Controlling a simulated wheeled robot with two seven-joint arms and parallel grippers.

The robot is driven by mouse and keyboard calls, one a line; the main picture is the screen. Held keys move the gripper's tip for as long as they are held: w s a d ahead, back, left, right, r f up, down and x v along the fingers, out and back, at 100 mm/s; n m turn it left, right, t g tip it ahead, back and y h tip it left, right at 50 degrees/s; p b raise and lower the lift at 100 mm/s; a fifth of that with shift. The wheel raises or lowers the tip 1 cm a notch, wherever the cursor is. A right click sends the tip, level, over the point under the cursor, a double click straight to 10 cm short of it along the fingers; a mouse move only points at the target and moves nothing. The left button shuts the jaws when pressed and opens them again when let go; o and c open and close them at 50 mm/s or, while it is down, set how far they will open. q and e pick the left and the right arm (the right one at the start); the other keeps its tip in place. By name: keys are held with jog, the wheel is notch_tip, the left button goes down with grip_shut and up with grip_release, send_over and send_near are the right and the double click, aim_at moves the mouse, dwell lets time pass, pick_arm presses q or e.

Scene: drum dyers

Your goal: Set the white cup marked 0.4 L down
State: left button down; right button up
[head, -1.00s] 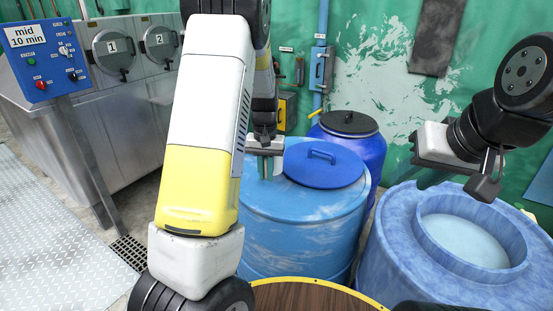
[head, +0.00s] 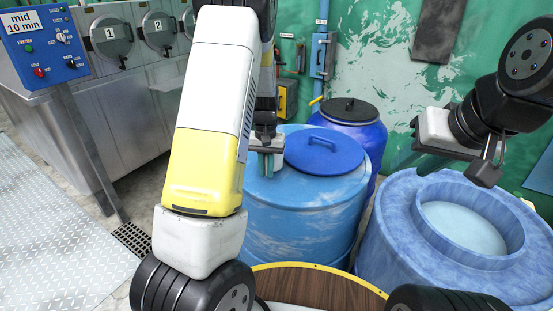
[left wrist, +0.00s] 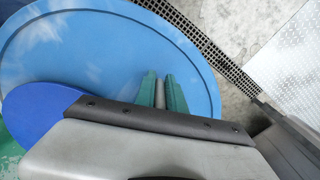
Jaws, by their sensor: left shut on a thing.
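My left gripper (head: 266,163) is over the left part of the top of a blue barrel (head: 300,225). Its green fingers point down, and in the left wrist view (left wrist: 161,92) they close on a thin grey piece (left wrist: 160,95). I cannot tell if this piece belongs to the white cup marked 0.4 L. No cup body or 0.4 L marking shows in either view. I cannot tell whether the fingertips touch the barrel top. My right gripper (head: 428,165) hangs near the open blue tub, and its finger gap does not show.
A round blue lid (head: 325,160) with a handle lies on the barrel top. A darker barrel (head: 352,118) stands behind. An open tub (head: 395,225) with pale liquid is at right. A brown round top with a yellow rim (head: 315,287) is in front. A control panel (head: 42,45) is at left.

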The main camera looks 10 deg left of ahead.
aim_at(266, 155)
pick_arm(q)
jog(key=shift+f, duration=0.5)
jog(key=c, duration=1.3)
grip_release()
jog(key=shift+r, duration=3.9)
